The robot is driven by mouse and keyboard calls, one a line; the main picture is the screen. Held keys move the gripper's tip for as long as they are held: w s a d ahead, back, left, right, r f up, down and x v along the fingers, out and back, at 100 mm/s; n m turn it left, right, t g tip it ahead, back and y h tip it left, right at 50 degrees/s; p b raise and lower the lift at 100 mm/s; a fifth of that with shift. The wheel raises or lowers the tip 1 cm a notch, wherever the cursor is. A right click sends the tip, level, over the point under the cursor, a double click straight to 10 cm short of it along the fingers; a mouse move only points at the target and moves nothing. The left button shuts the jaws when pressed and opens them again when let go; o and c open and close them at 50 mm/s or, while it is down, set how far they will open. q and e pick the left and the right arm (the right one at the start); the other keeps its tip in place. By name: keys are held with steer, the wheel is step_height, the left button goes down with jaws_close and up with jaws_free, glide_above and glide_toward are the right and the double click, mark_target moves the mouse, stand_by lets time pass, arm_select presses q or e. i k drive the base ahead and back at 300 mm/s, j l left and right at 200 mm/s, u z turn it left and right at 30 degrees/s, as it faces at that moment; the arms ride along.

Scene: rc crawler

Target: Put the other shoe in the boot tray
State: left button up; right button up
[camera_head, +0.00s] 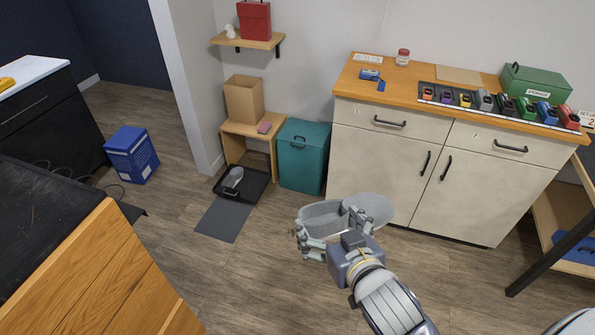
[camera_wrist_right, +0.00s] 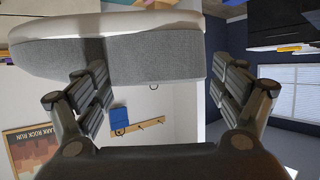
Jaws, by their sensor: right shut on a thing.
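My right gripper (camera_head: 332,231) is shut on a grey shoe (camera_head: 321,213) and holds it up in front of the cabinet. In the right wrist view the shoe (camera_wrist_right: 150,58), grey with a pale sole, spans the top between the fingers of the right gripper (camera_wrist_right: 160,80). The black boot tray (camera_head: 253,190) lies on the floor at the left of the teal bin. A matching grey shoe (camera_head: 233,179) lies in the left part of the tray. The held shoe is to the right of the tray and apart from it. My left gripper is not in view.
A small wooden bench (camera_head: 240,129) with a cardboard box (camera_head: 244,99) stands behind the tray. The teal bin (camera_head: 303,160) stands close on its right. A dark mat (camera_head: 224,219) lies in front. A blue box (camera_head: 131,155) stands farther left. Floor between gripper and tray is clear.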

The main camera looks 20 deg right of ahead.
mark_target(252, 186)
steer(key=i+l+z, duration=0.2)
steer(key=i+z, duration=0.2)
steer(key=i, duration=0.2)
steer(key=i+z, duration=0.35)
steer(key=i, duration=0.2)
steer(key=i+j+u, duration=0.4)
steer(key=i, duration=0.3)
steer(key=i+u, duration=0.4)
steer(key=i, duration=0.35)
